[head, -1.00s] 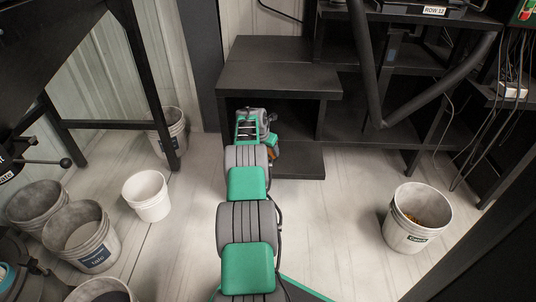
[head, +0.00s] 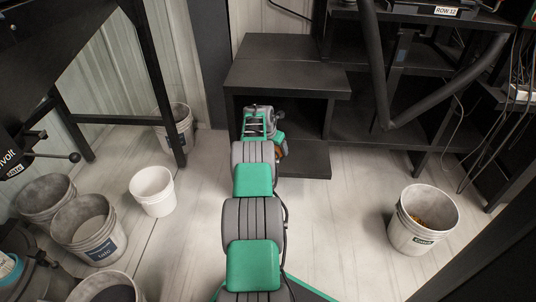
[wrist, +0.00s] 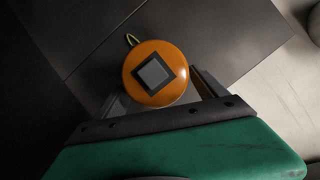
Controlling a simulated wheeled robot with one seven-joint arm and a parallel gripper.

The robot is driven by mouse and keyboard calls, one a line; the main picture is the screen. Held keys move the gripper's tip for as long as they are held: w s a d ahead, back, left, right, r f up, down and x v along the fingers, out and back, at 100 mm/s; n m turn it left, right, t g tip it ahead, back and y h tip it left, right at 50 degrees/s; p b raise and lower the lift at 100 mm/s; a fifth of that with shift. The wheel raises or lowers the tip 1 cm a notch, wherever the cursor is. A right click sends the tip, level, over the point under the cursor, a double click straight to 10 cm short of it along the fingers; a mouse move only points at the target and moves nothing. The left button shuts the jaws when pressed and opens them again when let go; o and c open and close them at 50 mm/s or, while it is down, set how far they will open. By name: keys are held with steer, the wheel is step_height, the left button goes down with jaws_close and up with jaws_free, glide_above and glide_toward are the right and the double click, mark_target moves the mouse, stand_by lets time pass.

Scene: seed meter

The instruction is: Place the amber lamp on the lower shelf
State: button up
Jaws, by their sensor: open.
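The amber lamp (wrist: 152,62) is a round orange body with a dark square frame and grey centre on its face and a small wire loop at its edge. It appears to rest on the dark surface of the lower shelf (head: 308,161). My gripper (wrist: 160,95) is open, with one finger on each side of the lamp's near edge; I cannot tell whether they touch it. In the head view only a sliver of the lamp (head: 279,154) shows beside my gripper's wrist, and my arm hides the rest.
The upper shelf (head: 285,78) overhangs the lower one, with a dark upright panel on the right. A black diagonal tube (head: 440,95) stands further right. A bucket (head: 422,222) stands on the floor at right, a white bucket (head: 152,192) at left. Floor between is clear.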

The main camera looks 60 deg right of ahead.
steer(key=p+v, duration=0.1)
steer(key=v, duration=0.1)
steer(key=p+v, duration=0.1)
steer(key=v, duration=0.1)
steer(key=shift+a+f, duration=0.2)
steer(key=shift+a, duration=0.2)
steer(key=a+p, duration=0.4)
steer(key=a, duration=0.7)
steer(key=w+a+r+m+t+y, duration=0.1)
steer(key=w+a+r+m, duration=0.3)
steer(key=a, duration=0.5)
steer(key=w+a+r+m+y, duration=0.1)
steer(key=a+r, duration=0.5)
steer(key=a, duration=0.3)
steer(key=w+a+r+m+t, duration=0.1)
steer(key=w+a+r+m, duration=0.2)
steer(key=a+r, duration=0.45)
steer(key=s+a+r+m+y, duration=0.1)
steer(key=s+a+m, duration=0.4)
steer(key=a, duration=0.8)
steer(key=s+a+r+m+y, duration=0.2)
steer(key=s+a+r+m, duration=0.2)
steer(key=s+a, duration=0.6)
steer(key=a+m, duration=0.1)
steer(key=a, duration=0.3)
steer(key=shift+a+r, duration=0.25)
steer(key=shift+d, duration=0.15)
